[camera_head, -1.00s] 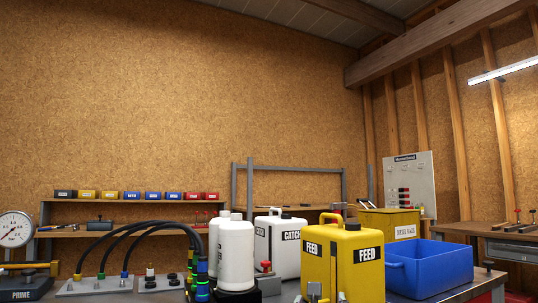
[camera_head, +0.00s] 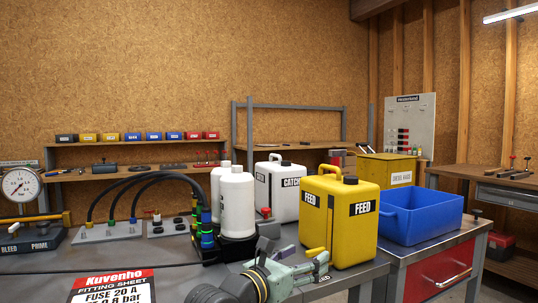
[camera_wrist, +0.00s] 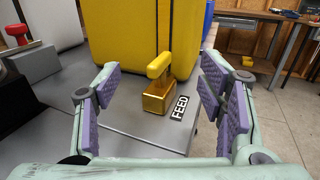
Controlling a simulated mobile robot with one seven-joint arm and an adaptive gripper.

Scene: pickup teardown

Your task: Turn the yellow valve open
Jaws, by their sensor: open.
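A yellow valve with a short lever handle (camera_wrist: 157,90) sits on the grey bench top at the foot of the yellow FEED container (camera_wrist: 140,35), with a FEED label (camera_wrist: 181,107) beside it. Nothing is between the pads except the view of the valve.
White bottles (camera_head: 237,200), a white CATCH container (camera_head: 283,190) and a blue bin (camera_head: 420,214) stand around the yellow container. A red-knobbed part (camera_wrist: 17,32) is at the wrist view's left. A pressure gauge (camera_head: 20,186) and black hoses are on the left.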

